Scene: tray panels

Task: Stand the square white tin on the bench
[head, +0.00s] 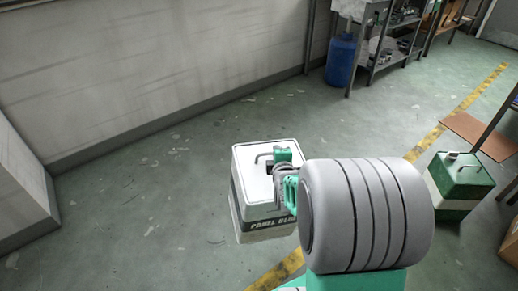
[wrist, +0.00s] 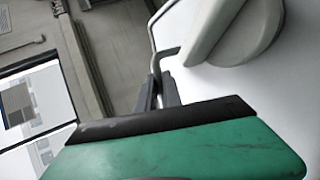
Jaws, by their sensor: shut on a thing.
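The square white tin (head: 252,188) is in the middle of the head view, roughly upright, with a dark lettered band and a thin handle on its top. My gripper (head: 275,166) reaches it from the right and is shut on its handle. In the wrist view the dark fingers of my gripper (wrist: 159,88) meet at the bent handle, beside a large grey round cap on the white tin top (wrist: 215,85). I cannot tell whether the tin's base touches the floor. My arm hides the tin's right side. No bench is clearly identifiable.
A green and white tin (head: 460,183) stands on the floor at the right, by a brown board (head: 478,134) and a table edge. A blue drum (head: 341,60) and metal shelving (head: 382,45) stand at the back. The floor left of the white tin is clear.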

